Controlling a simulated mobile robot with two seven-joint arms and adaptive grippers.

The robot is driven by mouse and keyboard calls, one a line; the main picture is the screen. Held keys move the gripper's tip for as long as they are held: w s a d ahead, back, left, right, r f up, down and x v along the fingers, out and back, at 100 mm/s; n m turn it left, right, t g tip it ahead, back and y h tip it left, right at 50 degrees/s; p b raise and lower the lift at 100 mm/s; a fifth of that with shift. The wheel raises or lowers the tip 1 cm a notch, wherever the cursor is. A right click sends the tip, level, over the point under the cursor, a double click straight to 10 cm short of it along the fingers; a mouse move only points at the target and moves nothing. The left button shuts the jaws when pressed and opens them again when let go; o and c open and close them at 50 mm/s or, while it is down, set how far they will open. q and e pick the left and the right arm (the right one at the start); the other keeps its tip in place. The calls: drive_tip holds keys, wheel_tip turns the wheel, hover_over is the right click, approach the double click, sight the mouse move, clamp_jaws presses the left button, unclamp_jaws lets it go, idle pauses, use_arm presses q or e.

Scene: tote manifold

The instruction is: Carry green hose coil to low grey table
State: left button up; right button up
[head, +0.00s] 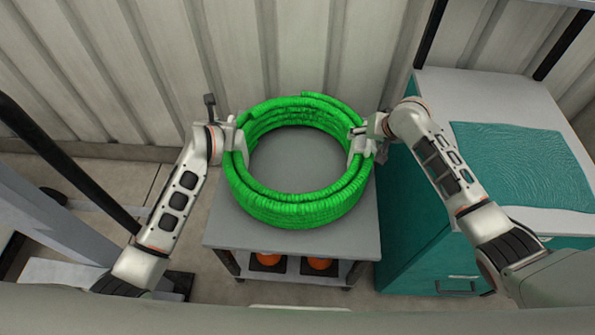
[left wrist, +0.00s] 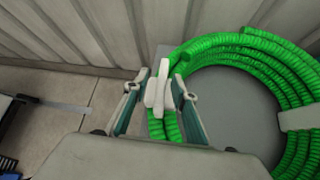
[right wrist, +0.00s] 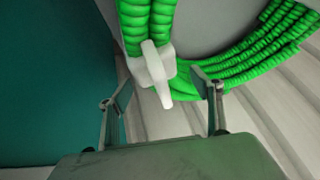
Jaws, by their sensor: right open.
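The green hose coil (head: 300,213) lies flat on the low grey table (head: 250,236), with bare tabletop showing through its middle. It has a white handle on each side. My left gripper (head: 228,139) is at the left side, its fingers close against the white handle (left wrist: 158,92) in the left wrist view. My right gripper (head: 366,136) is at the right side with its fingers spread. In the right wrist view the right white handle (right wrist: 156,70) stands between and just ahead of the open fingertips (right wrist: 162,90).
A teal cabinet (head: 415,235) with a white top and a teal mat (head: 522,165) stands close at the right. The lower shelf holds orange items (head: 320,263) in dark holders. A corrugated wall (head: 310,50) is behind. Floor shows at the left.

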drive_tip(key=shift+s+r, duration=0.1)
use_arm(q)
drive_tip(key=v, duration=1)
drive_tip(key=shift+s+r, duration=0.2)
drive_tip(key=shift+s, duration=0.05)
use_arm(e)
drive_tip(key=v, duration=1.2)
